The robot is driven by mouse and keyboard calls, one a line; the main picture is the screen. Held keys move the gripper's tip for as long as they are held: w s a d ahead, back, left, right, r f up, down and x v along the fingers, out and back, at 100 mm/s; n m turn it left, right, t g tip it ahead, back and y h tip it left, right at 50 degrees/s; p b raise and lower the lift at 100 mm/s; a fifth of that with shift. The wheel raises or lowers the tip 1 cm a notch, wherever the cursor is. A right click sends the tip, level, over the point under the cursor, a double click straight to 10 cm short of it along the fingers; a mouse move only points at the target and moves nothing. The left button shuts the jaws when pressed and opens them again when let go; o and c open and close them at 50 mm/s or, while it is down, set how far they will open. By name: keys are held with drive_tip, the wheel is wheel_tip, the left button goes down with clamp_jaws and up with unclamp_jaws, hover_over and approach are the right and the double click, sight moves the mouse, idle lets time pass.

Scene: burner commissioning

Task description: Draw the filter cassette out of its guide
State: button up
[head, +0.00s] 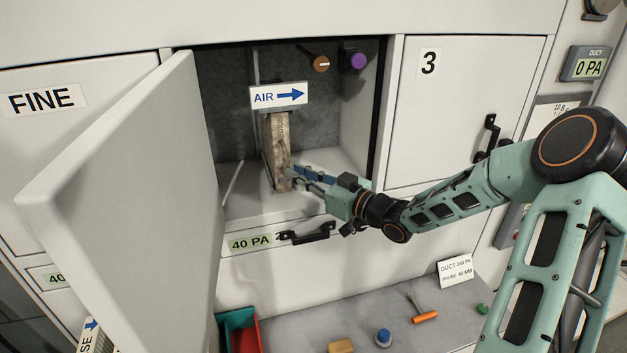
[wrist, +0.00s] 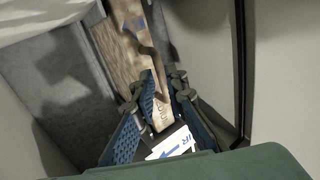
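The filter cassette (head: 277,135) is a worn tan, narrow slab standing upright inside the open middle compartment. It also shows in the wrist view (wrist: 112,50), with a curved tan handle on its front face. My gripper (head: 291,174) reaches in from the right, at the lower part of the cassette's front. In the wrist view, the blue-padded fingers of my gripper (wrist: 163,82) lie on either side of the handle's end. Whether both pads touch it is not clear. The guide is mostly hidden by the cassette; a pale rail runs along the compartment floor to its left.
The compartment door (head: 125,190) stands open at the left. A white AIR sign (head: 278,95) with a right-pointing arrow is above the cassette. Brown (head: 321,64) and purple (head: 358,61) knobs are at the upper right. Door 3 (head: 455,125) is shut. Small items lie on the ledge below.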

sight(286, 167)
drive_tip(key=x, duration=0.5)
clamp_jaws()
drive_tip(key=shift+r, duration=0.1)
idle(0.4)
drive_tip(key=shift+s+d, duration=0.1)
drive_tip(key=shift+s, duration=0.05)
